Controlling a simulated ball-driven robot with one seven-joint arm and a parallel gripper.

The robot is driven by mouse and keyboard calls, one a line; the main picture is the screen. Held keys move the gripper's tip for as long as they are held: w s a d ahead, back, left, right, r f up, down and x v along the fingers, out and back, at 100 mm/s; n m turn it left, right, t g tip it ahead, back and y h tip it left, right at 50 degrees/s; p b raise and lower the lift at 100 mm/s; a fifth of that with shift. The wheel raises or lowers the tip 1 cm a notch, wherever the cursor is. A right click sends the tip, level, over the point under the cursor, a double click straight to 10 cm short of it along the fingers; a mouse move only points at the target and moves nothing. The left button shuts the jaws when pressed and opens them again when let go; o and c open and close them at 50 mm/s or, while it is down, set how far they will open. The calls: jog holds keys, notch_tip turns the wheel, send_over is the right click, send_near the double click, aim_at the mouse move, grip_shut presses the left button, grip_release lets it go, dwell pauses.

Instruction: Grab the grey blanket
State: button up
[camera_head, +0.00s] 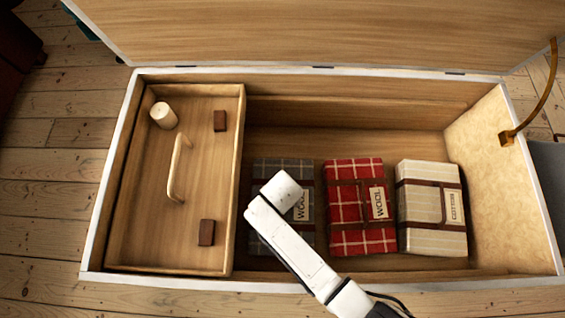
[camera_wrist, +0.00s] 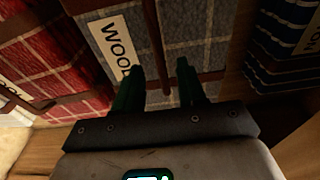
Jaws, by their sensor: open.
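The grey plaid blanket (camera_head: 268,168) lies in the open chest, left of the red one, with brown straps and a WOOL label. My white arm covers its middle in the head view. In the wrist view the grey blanket (camera_wrist: 200,22) fills the top middle, with its label (camera_wrist: 113,45) to the left. My gripper (camera_wrist: 161,88) is open and empty, its two dark green fingers pointing at the blanket. A brown strap shows between the fingers. I cannot tell whether the fingertips touch it. The head view hides the fingers behind my wrist.
A red plaid blanket (camera_head: 347,240) and a cream striped one (camera_head: 420,205) lie to the right. A wooden tray (camera_head: 140,235) with a handle covers the chest's left side. A navy striped blanket (camera_wrist: 275,65) shows in the wrist view. The lid (camera_head: 320,35) stands open behind.

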jog(key=f+b, duration=0.2)
jog(key=f, duration=0.2)
jog(key=shift+w+f, duration=0.1)
jog(key=shift+w, duration=0.1)
grip_shut()
dwell(1.1)
jog(key=shift+w+a+r, duration=0.1)
jog(key=shift+r, duration=0.1)
